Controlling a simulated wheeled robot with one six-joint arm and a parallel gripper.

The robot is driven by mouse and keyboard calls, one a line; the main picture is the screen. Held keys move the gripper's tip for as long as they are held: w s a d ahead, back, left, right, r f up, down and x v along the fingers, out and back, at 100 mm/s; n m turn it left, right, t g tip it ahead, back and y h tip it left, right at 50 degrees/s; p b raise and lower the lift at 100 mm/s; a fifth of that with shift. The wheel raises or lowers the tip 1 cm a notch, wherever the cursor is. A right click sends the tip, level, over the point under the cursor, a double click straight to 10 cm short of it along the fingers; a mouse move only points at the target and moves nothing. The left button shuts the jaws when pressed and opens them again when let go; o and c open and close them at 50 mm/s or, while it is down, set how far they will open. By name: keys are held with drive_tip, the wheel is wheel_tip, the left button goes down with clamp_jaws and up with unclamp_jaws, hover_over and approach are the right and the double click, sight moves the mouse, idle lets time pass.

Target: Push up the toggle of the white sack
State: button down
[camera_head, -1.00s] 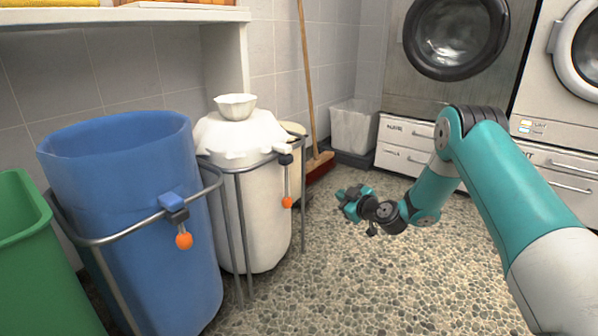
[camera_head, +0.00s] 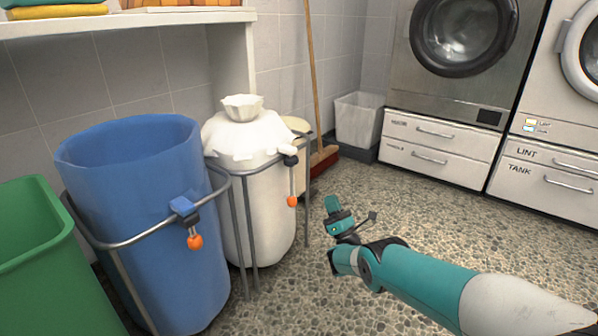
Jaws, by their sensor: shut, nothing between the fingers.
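The white sack (camera_head: 258,205) hangs in a grey metal frame, its top gathered into a ruffled neck (camera_head: 242,108). Its toggle is a dark clip (camera_head: 290,160) on the frame's front rim with a thin rod hanging down to an orange ball (camera_head: 292,201). My gripper (camera_head: 331,204) is shut and empty. In the picture it is to the right of the orange ball, apart from it, with its tip pointing up. How far it is from the toggle in depth I cannot tell.
A blue sack (camera_head: 140,215) with its own orange-ball toggle (camera_head: 194,241) stands left of the white one. A green bin (camera_head: 35,250) is at far left. A broom (camera_head: 324,158) leans behind. The floor to the right is open before the machines.

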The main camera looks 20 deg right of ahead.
sight(292, 201)
drive_tip(key=s+a+n+g+y, duration=0.4)
drive_tip(key=a+n+y, duration=0.2)
drive_tip(key=n+y, duration=0.4)
drive_tip(key=w+a+r+n+b, duration=0.1)
drive_tip(key=w+a+r+b, duration=0.2)
drive_tip(key=w+r+b, duration=0.2)
drive_tip(key=shift+a+h+b, duration=0.3)
drive_tip(key=shift+a+b, duration=0.05)
drive_tip(key=shift+b, duration=0.3)
